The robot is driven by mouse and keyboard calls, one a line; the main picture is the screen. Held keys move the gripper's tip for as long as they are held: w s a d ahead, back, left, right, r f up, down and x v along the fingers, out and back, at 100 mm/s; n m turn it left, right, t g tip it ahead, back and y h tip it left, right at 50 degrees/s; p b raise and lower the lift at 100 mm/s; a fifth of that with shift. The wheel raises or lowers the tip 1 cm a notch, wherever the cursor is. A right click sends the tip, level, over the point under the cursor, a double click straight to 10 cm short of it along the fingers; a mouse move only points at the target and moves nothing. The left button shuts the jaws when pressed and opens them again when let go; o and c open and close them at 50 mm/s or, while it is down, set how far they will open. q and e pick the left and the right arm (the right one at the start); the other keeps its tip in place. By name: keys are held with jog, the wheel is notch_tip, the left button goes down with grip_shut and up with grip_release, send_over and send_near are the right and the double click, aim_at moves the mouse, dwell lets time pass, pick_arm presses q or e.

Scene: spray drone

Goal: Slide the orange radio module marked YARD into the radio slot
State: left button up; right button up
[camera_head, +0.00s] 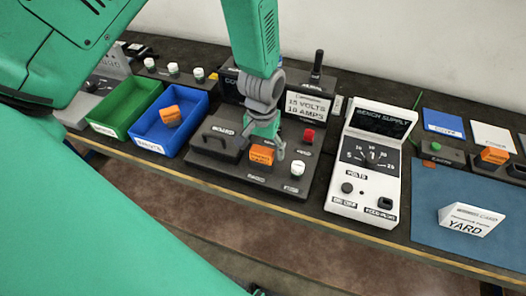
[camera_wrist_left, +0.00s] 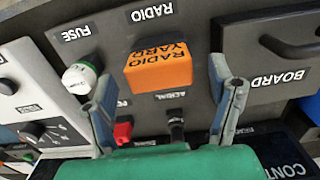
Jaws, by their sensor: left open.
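The orange radio module (camera_head: 262,154) stands on the dark board panel (camera_head: 228,168), at the spot labelled RADIO. In the left wrist view the module (camera_wrist_left: 158,70) reads RADIO YARD, and its base meets the panel by the RADIO label; how deep it sits in the slot is hidden. My left gripper (camera_head: 265,130) is over the panel, just behind the module. In the wrist view its two fingers (camera_wrist_left: 164,98) are spread apart with nothing held, one to each side of the module. My right gripper is not in view.
A white fuse (camera_head: 298,168) and a red part (camera_head: 308,135) stand on the panel near the gripper. A blue bin (camera_head: 183,133) holds another orange module (camera_head: 171,116). A green bin (camera_head: 126,108) is left. The bench supply (camera_head: 366,165) and a YARD card (camera_head: 470,220) are right.

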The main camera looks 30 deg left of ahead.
aim_at(262, 149)
pick_arm(q)
notch_tip(262, 149, up, 10)
jog(key=shift+f, duration=0.15)
dwell(0.4)
dwell(0.3)
jog(key=s+a+f+m, duration=0.1)
jog(key=s+f, duration=0.9)
jog(key=s, duration=0.3)
jog(key=s+a+f+m, duration=0.1)
jog(key=s+f, duration=0.9)
jog(key=s, duration=0.2)
notch_tip(262, 149, down, 14)
jog(key=w+m+b, duration=0.1)
jog(key=w+b, duration=0.1)
jog(key=b, duration=1.4)
jog(key=shift+w+d+t, duration=0.15)
jog(key=shift+d+t, duration=0.15)
jog(key=shift+d, duration=0.15)
